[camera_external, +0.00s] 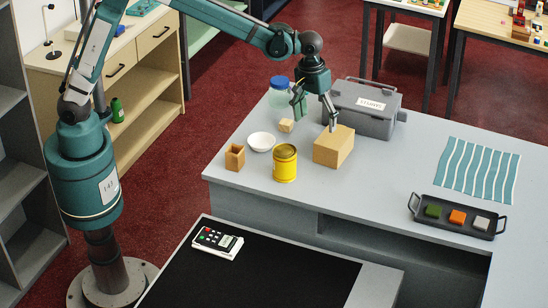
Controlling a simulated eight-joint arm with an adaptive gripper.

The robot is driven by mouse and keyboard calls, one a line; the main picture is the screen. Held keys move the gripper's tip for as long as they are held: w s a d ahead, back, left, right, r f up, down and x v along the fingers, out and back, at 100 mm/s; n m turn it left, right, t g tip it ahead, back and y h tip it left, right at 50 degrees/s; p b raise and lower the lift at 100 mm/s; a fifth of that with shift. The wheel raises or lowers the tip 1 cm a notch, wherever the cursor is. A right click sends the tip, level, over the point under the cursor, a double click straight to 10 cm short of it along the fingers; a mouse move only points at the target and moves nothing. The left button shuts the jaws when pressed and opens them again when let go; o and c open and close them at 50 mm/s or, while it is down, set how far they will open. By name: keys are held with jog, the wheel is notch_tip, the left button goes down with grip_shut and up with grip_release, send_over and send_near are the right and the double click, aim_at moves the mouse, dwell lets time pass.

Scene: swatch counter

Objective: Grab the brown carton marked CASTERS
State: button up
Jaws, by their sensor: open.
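A plain brown carton (333,147) stands on the grey counter (385,185), right of the yellow tin. No CASTERS marking is readable on the faces that show. My gripper (316,121) points down with its two fingers spread apart and nothing between them. It appears above and behind the carton, with the right finger's tip close to the carton's top back edge in the picture. I cannot tell whether they touch.
A yellow tin (285,164), white bowl (261,142), small wooden block (286,125), open brown box (235,158) and blue-lidded jar (280,94) stand left. A grey labelled toolbox (364,110) is behind. A black tray (458,217) and striped swatch (477,170) lie right.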

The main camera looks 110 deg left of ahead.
aim_at(336, 136)
jog(key=w+a+f+n+p, duration=0.1)
jog(key=a+f, duration=0.1)
jog(key=w+a+f, duration=0.2)
jog(key=a, duration=0.1)
jog(key=w+a+f+n+g+p, duration=0.1)
jog(key=a+f, duration=0.1)
jog(key=shift+w+a+n+p, duration=0.25)
jog(key=shift+w+n+p, duration=0.05)
jog(key=shift+w+p, duration=0.05)
jog(key=shift+w+a+f, duration=0.15)
jog(key=shift+a+f, duration=0.2)
jog(key=shift+f, duration=0.1)
jog(key=shift+f, duration=1.2)
jog(key=shift+f, duration=0.1)
jog(key=shift+s+f+p, duration=0.15)
jog(key=shift+f+p, duration=0.1)
jog(key=shift+f, duration=1)
jog(key=shift+s+f+p, duration=0.1)
jog(key=shift+f+p, duration=0.1)
jog(key=shift+f, duration=1.05)
jog(key=shift+c, duration=0.7)
